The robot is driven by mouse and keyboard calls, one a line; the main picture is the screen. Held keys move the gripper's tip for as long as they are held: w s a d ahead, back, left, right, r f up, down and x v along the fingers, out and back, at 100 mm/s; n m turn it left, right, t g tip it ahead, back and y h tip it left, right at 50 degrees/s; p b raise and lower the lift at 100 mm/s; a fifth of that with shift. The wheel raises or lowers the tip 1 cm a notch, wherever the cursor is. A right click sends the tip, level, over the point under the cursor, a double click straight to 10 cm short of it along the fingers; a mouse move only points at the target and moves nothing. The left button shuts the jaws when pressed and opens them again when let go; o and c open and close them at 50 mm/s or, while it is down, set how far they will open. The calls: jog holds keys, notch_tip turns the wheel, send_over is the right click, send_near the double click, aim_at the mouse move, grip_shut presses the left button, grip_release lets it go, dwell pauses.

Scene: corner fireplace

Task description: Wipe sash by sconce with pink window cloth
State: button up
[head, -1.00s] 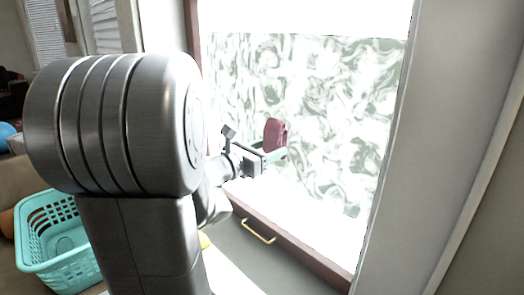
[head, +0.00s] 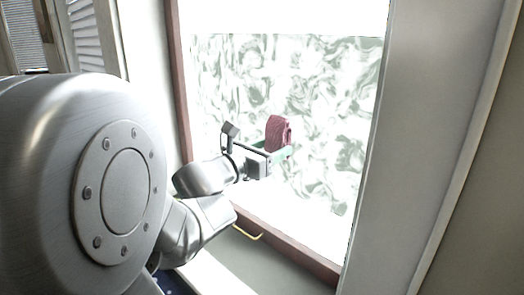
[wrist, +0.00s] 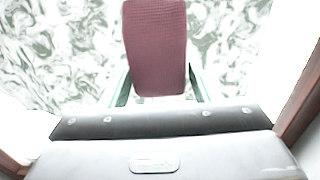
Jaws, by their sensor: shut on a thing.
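The pink window cloth (head: 279,133), folded into a thick dark-pink pad, is held upright in my gripper (head: 280,153). It also shows in the wrist view (wrist: 156,48), between the two green fingers of my gripper (wrist: 158,88). The gripper is shut on it. The window sash has a dark red-brown frame (head: 290,250) around a bright pane (head: 330,110) with a grey-green marbled smear pattern. The cloth is in front of the pane; I cannot tell whether it touches the glass. No sconce shows.
A brass handle (head: 247,232) is at the sash's bottom rail, above a grey sill. A wide pale wall post (head: 415,130) stands right of the window. White louvred shutters (head: 86,35) are at upper left. My own arm covers much of the left side.

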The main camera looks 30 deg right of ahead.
aim_at(278, 141)
jog(key=shift+s+d+r+p, duration=0.2)
jog(key=shift+s+r, duration=0.25)
jog(key=shift+r, duration=0.15)
jog(key=shift+s+d+r+p, duration=0.15)
jog(key=shift+s+r, duration=0.25)
jog(key=shift+r, duration=0.2)
jog(key=shift+w+a+f+p, duration=0.1)
jog(key=shift+w+a+p, duration=0.6)
jog(key=shift+w, duration=2)
jog(key=shift+w+a+r+p, duration=0.15)
jog(key=shift+w+a, duration=1.15)
jog(key=shift+w, duration=1.45)
jog(key=shift+w+a+f+p, duration=0.15)
jog(key=shift+w+a+p, duration=0.55)
jog(key=shift+w, duration=2)
jog(key=shift+a+b, duration=0.25)
jog(key=shift+b, duration=0.05)
jog(key=v, duration=0.6)
jog(key=shift+a, duration=0.1)
jog(key=v, duration=0.3)
